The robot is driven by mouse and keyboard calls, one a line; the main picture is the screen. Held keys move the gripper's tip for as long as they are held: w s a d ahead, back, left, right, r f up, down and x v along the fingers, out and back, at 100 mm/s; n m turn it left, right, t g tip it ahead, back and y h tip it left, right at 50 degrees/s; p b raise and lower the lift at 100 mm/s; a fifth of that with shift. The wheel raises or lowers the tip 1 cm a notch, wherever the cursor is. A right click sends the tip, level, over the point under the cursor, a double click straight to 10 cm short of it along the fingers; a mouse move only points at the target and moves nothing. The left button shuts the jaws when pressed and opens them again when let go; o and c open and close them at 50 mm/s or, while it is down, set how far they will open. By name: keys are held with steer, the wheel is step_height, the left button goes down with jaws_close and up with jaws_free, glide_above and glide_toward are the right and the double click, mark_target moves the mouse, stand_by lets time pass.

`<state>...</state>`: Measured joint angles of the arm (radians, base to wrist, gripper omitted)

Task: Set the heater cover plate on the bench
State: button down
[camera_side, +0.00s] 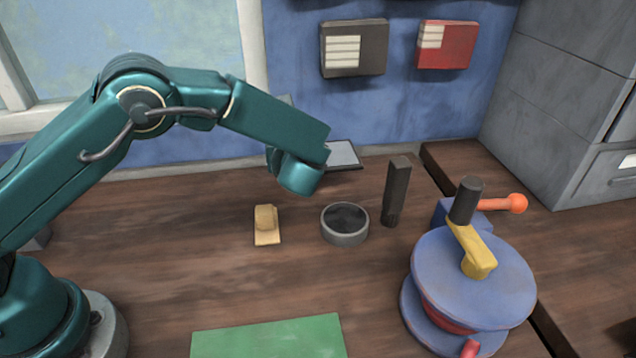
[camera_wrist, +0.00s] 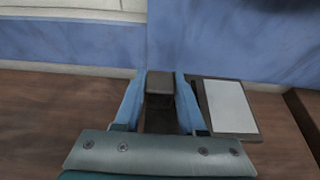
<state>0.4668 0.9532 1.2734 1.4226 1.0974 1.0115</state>
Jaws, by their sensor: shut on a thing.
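My gripper (camera_wrist: 159,76) has two blue fingers, shut on a dark grey-brown block-like piece (camera_wrist: 160,103) in the wrist view. I cannot tell for sure whether this piece is the heater cover plate. In the side view my wrist hangs over the back of the bench (camera_side: 150,265), and the fingers and held piece are hidden behind it. A flat dark-framed panel with a pale face (camera_side: 343,154) lies at the back, partly behind my wrist; it also shows right of the fingers in the wrist view (camera_wrist: 230,106).
A tan block (camera_side: 266,225), a round grey dish (camera_side: 345,225) and an upright dark post (camera_side: 396,192) stand mid-bench. A blue round machine (camera_side: 475,285) with an orange-knobbed lever is at right. A green mat (camera_side: 268,338) lies in front. Clear wood lies left of the tan block.

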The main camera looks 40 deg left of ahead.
step_height(320, 180, up, 9)
steer(key=s+d+m+t+h, duration=0.1)
steer(key=d, duration=0.1)
steer(key=s+d+r+m+t+h, duration=0.3)
steer(key=s+r+m+h, duration=0.3)
steer(key=s, duration=0.4)
steer(key=s+a+f+n+g+y, duration=0.8)
steer(key=f+n+g+y, duration=0.15)
steer(key=n, duration=0.35)
steer(key=s+d+f+n+g+h, duration=0.1)
steer(key=s+d+f+n+g, duration=0.25)
steer(key=s+n+g, duration=0.55)
steer(key=d+f+n+g+h, duration=0.2)
steer(key=d+n+g+h, duration=0.4)
steer(key=n+g+h, duration=0.3)
steer(key=w+d+r+n+t+h, duration=0.45)
steer(key=w+d+n+h, duration=0.25)
steer(key=n+h, duration=0.5)
steer(key=s+d+f, duration=0.1)
steer(key=d+f, duration=0.1)
steer(key=d, duration=0.1)
steer(key=s+d+f, duration=0.1)
steer(key=d+f, duration=0.1)
steer(key=d, duration=0.2)
steer(key=s+d+f, duration=0.2)
steer(key=d, duration=0.1)
steer(key=shift+d+f, duration=0.1)
steer(key=shift+d, duration=0.3)
steer(key=shift+f, duration=2)
